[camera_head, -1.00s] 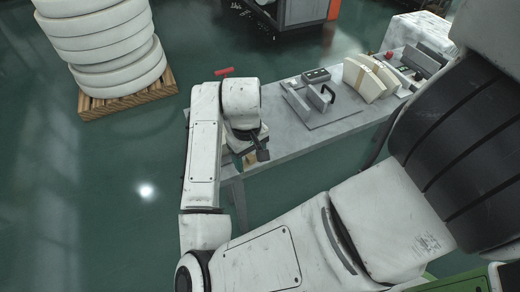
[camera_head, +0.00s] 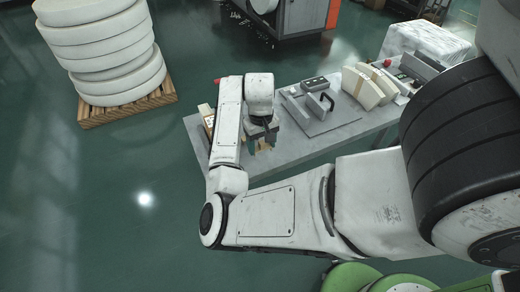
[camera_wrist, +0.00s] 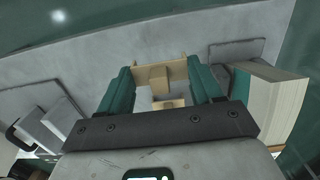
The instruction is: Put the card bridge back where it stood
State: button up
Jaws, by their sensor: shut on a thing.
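My gripper (camera_wrist: 163,88) has teal fingers, which stand on either side of the tan card bridge (camera_wrist: 154,74) in the wrist view. The gripper is shut on the bridge. The bridge shows a cross piece beyond the fingers and a small block between them; its lower part is partly hidden by the gripper's dark bar. In the head view my gripper (camera_head: 263,139) points down at the near left part of the grey table (camera_head: 290,143), with a little tan of the bridge showing beneath it. I cannot tell whether the bridge touches the table.
A grey plate fixture with a black handle (camera_head: 327,101) stands to the right of my gripper. Curved cream stacks (camera_head: 366,87) stand farther right. A pale stack (camera_wrist: 272,98) and a flat grey pad (camera_wrist: 232,52) lie at the right in the wrist view.

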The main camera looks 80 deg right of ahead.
aim_at(260, 157)
jog(key=shift+w+d+f, duration=0.25)
jog(key=shift+d+f, duration=0.2)
jog(key=shift+f, duration=0.15)
jog(key=shift+w+d+f, duration=0.25)
jog(key=shift+d+f, duration=0.15)
jog(key=shift+f, duration=0.2)
jog(key=shift+f+p, duration=0.4)
jog(key=shift+f, duration=1.05)
jog(key=shift+f, duration=0.1)
jog(key=o, duration=1.1)
